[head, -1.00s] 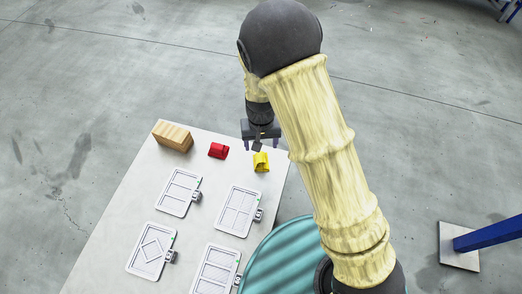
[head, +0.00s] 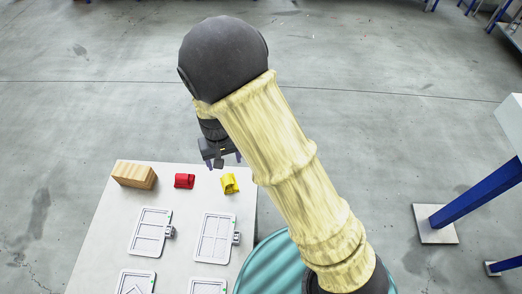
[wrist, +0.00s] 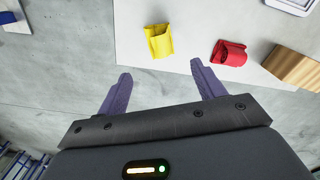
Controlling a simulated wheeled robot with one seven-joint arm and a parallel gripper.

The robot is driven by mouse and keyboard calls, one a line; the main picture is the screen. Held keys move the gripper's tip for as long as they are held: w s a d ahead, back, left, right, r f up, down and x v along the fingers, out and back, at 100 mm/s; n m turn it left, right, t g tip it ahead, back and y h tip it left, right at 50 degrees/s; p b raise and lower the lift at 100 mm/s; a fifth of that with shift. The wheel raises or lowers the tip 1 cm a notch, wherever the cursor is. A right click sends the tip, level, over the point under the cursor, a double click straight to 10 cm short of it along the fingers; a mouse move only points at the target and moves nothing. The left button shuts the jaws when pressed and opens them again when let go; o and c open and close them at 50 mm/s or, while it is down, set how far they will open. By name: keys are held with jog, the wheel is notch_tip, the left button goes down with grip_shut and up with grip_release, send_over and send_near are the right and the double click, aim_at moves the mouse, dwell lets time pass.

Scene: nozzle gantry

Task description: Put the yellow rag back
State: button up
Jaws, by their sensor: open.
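The yellow rag (head: 229,184) lies folded near the far right corner of the white table, to the right of a red rag (head: 184,181). In the wrist view the yellow rag (wrist: 159,41) lies beyond my fingertips, near the table's edge, and nothing touches it. My gripper (head: 224,162) is above the far edge of the table, just behind the yellow rag. In the wrist view my gripper (wrist: 160,72) is open and empty, its two purple fingers spread apart over the grey floor.
A wooden block (head: 134,175) stands at the table's far left corner. Several white panels, such as one panel (head: 214,238), lie on the nearer part of the white table (head: 105,225). A blue post (head: 475,199) on a pale base stands at the right. The floor behind the table is clear.

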jog(key=s+d+r+m+t, duration=0.1)
jog(key=d+r, duration=0.3)
jog(key=d, duration=0.4)
jog(key=s+d+r+m, duration=0.1)
jog(key=s+d+r, duration=0.2)
jog(key=d, duration=0.6)
jog(key=s+d+r+m+t, duration=0.1)
jog(key=s+d+r, duration=0.2)
jog(key=d+r, duration=0.3)
jog(key=d, duration=0.2)
jog(key=shift+d+m+t, duration=0.3)
jog(key=shift+r, duration=0.1)
jog(key=shift+c, duration=0.2)
